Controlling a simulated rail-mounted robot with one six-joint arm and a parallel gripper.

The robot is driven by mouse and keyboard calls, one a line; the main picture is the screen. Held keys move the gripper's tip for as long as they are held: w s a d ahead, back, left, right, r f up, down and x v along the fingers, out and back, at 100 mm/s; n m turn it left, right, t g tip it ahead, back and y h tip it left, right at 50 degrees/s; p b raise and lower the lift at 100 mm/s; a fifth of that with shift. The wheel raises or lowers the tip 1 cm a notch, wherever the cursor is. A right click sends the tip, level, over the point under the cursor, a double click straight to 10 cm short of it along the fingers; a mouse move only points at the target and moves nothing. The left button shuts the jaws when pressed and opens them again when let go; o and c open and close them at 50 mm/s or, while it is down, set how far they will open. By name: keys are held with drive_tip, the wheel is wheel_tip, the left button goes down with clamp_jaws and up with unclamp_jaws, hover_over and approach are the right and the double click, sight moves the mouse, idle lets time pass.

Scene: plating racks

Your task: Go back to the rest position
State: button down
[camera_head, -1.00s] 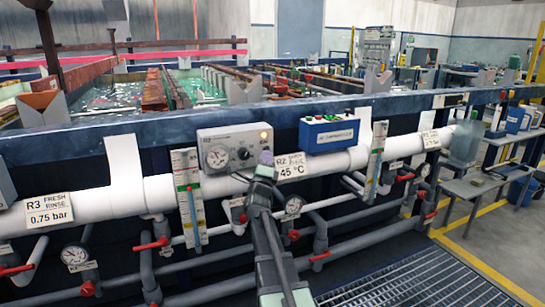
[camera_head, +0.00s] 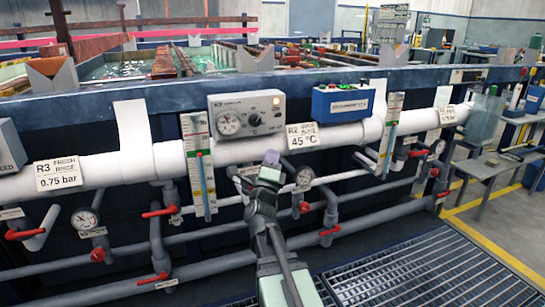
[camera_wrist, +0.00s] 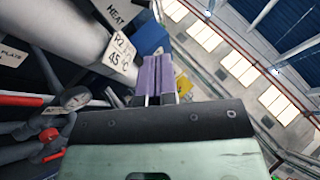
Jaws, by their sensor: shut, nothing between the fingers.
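My gripper (camera_head: 270,160) is in the middle of the head view, pointing up, in front of the white pipe (camera_head: 365,131) and just below the grey control box (camera_head: 247,114). Its short purple fingers are together and hold nothing. In the wrist view the purple fingers (camera_wrist: 158,76) are side by side with nothing between them. The R2 45 °C label (camera_head: 303,136) is to the right of the fingertips in the head view. It also shows behind the fingers, to their left, in the wrist view (camera_wrist: 120,50). I cannot tell the exact gap to the pipe.
Red-handled valves (camera_head: 160,212) and dial gauges (camera_head: 304,177) sit on the pipes around my arm. A blue box (camera_head: 343,102) stands right of the control box. Liquid-filled tanks (camera_head: 120,69) lie behind the blue rail. Floor grating (camera_head: 420,275) is at lower right.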

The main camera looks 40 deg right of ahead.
drive_tip(key=w+a+f+n+g+y, duration=0.2)
drive_tip(key=a+f+n+y, duration=0.4)
drive_tip(key=f+n+y, duration=0.4)
drive_tip(key=w+a+f+n+g+y, duration=0.2)
drive_tip(key=a+f+n+y, duration=0.55)
drive_tip(key=n, duration=0.35)
drive_tip(key=s+a+f+n+g+y, duration=0.1)
drive_tip(key=s+a+f+n+g, duration=0.3)
drive_tip(key=s+a+n+g, duration=0.35)
drive_tip(key=s+a+f+n+g, duration=0.4)
drive_tip(key=s+a, duration=0.4)
drive_tip(key=a, duration=0.2)
wheel_tip(320, 180, up, 36)
drive_tip(key=p, duration=3.6)
drive_tip(key=shift+d+f+m, duration=0.15)
drive_tip(key=shift+d+m, duration=0.1)
drive_tip(key=shift+m, duration=0.1)
